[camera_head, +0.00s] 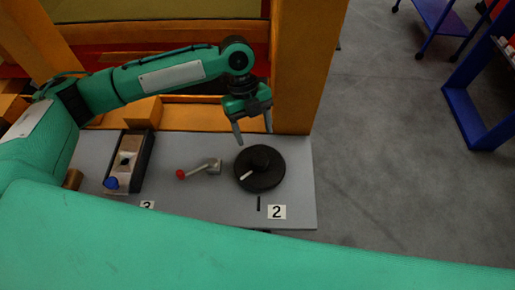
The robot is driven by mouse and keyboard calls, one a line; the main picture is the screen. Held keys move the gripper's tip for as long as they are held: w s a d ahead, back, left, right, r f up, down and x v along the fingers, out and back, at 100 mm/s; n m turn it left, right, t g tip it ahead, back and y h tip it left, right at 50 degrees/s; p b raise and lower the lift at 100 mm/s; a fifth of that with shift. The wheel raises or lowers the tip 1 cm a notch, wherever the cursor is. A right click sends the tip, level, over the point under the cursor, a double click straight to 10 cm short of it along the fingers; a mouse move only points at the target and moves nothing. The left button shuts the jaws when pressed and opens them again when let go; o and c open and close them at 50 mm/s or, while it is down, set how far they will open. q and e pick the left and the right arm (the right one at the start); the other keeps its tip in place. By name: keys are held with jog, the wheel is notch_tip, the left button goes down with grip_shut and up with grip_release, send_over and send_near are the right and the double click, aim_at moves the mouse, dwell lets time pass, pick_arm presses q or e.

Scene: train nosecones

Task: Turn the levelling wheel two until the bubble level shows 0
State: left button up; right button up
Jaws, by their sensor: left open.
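The levelling wheel (260,180) is a black round disc with a raised hub and a small pale handle on its left side. It lies on the grey panel, with a label reading 2 (277,211) and a short dark mark in front of it. My left gripper (254,135) points down just behind the wheel, its two grey fingers spread apart with nothing between them. The fingertips look close to the wheel's far edge, but I cannot tell their height above it. I cannot make out a bubble level or its reading. My right gripper is not in view.
Left of the wheel is a lever with a red ball (181,174). Farther left is a black box (145,160) with a blue knob (110,183). An orange post (305,65) rises behind the panel (225,205). Open floor lies right; blue furniture (475,120) stands beyond.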

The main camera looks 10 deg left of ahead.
pick_arm(q)
jog(key=shift+b+v, duration=0.3)
jog(key=shift+v, duration=1.65)
